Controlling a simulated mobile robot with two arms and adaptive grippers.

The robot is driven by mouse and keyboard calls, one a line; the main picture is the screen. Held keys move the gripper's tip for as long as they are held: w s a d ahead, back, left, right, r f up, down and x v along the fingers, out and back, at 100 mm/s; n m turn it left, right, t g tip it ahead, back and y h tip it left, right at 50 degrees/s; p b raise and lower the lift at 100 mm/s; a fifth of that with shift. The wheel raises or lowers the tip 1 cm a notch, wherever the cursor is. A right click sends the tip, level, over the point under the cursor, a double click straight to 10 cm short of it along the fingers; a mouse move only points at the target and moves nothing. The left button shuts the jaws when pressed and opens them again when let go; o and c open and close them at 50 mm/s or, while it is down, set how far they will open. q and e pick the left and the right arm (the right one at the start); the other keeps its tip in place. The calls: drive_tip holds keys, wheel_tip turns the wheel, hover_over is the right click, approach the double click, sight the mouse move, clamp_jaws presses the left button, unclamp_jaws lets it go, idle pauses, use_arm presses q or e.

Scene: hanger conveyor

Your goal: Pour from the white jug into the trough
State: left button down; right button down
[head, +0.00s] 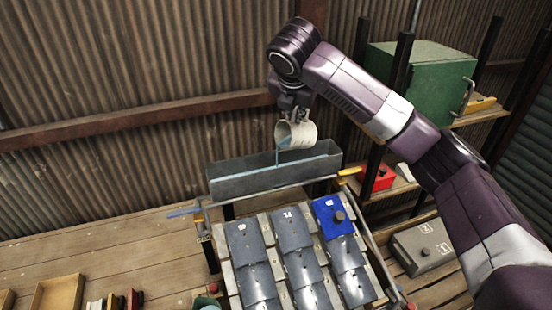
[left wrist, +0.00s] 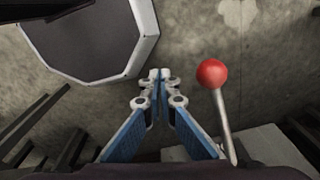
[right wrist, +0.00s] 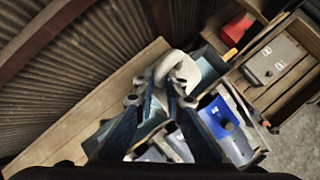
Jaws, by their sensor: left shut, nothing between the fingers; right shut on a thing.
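The white jug (head: 301,130) is tilted above the grey metal trough (head: 240,183) in the head view, its mouth facing left and down. A thin stream of bluish liquid falls from its lip into the trough, where a blue strip of liquid shows. My right gripper (head: 289,103) is shut on the jug. In the right wrist view, my right gripper (right wrist: 169,88) has its fingers at the handle of the white jug (right wrist: 180,70). My left gripper (left wrist: 158,76) is shut and empty in the left wrist view, and it is out of the head view.
Dark panels (head: 300,268) and a blue panel (head: 332,217) lie in rows in front of the trough. A shelf with a green box (head: 425,85) and a red box (head: 378,178) stands at right. A red-knobbed lever (left wrist: 212,74) is beside my left gripper.

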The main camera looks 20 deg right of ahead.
drive_tip(key=shift+a, duration=0.2)
drive_tip(key=shift+a+f+h, duration=0.25)
drive_tip(key=shift+a+h, duration=0.15)
drive_tip(key=shift+h, duration=0.1)
drive_tip(key=shift+s, duration=0.1)
idle(0.6)
drive_tip(key=shift+a+f+n+t+h, duration=0.3)
drive_tip(key=shift+a+h, duration=0.2)
drive_tip(key=shift+d, duration=0.1)
drive_tip(key=shift+s+f, duration=0.1)
idle(0.5)
drive_tip(key=shift+a+f+h, duration=0.1)
drive_tip(key=shift+a+h, duration=0.4)
drive_tip(key=shift+a, duration=0.1)
